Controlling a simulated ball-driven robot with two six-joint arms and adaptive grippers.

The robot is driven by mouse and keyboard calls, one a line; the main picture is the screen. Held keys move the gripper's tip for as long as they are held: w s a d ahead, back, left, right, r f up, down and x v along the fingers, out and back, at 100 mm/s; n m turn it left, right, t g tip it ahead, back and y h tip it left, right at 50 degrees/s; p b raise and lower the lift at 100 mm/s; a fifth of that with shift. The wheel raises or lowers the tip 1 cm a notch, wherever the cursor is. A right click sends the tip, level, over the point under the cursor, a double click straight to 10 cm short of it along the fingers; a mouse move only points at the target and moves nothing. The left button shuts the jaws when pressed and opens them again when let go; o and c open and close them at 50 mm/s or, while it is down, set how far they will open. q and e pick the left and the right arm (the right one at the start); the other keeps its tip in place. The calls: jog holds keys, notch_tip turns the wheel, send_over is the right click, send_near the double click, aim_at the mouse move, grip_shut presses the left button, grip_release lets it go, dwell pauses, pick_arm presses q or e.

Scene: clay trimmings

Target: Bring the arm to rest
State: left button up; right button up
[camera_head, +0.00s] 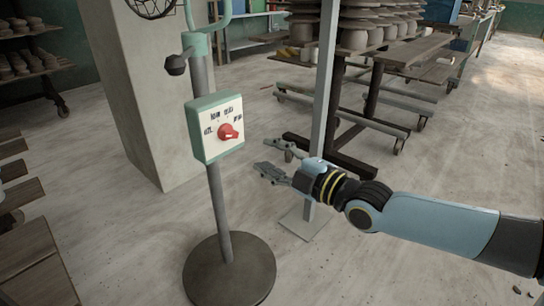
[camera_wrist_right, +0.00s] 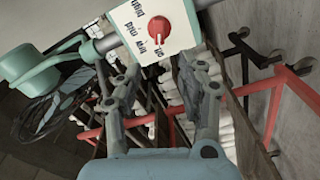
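My right gripper (camera_head: 269,157) reaches in from the right and is open and empty. It stands to the right of a switch box (camera_head: 206,143) and does not touch it. The box has a green frame, a white face with printed labels and a red knob (camera_head: 229,131). I cannot tell clearly which label the knob points to. In the right wrist view, the open fingers (camera_wrist_right: 160,68) show below the white face, with the red knob (camera_wrist_right: 159,29) beyond them. My left gripper is not in view.
The box sits on a grey pole with a round dark base (camera_head: 229,272). A thin grey post (camera_head: 323,90) stands behind my right gripper. Behind are a rack of pots (camera_head: 356,38) and a pale pillar (camera_head: 140,80). Wooden planks (camera_head: 32,265) lie at left. The floor at lower right is mostly clear.

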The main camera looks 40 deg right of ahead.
dwell(0.3)
jog(key=s+a+f+m+g+h+p, duration=0.1)
jog(key=s+f+m+g+p, duration=0.3)
jog(key=s+f, duration=0.65)
jog(key=s+f+m+g+h+p, duration=0.25)
jog(key=s+f+g+p, duration=0.4)
jog(key=f, duration=0.65)
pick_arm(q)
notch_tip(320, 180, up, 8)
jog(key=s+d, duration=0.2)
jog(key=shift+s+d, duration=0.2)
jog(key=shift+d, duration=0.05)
pick_arm(e)
jog(key=s+a+f+m+g, duration=0.1)
jog(key=s+f+m+g, duration=0.1)
jog(key=s, duration=0.7)
jog(key=s+a+f+m+g, duration=0.2)
jog(key=s+f, duration=0.3)
jog(key=s, duration=0.5)
jog(key=s+a+f+m+g+y, duration=0.1)
jog(key=s+f+m+g, duration=0.2)
jog(key=s, duration=0.7)
jog(key=shift+a+f+m, duration=0.3)
jog(key=shift+f+m, duration=0.05)
jog(key=shift+f, duration=0.05)
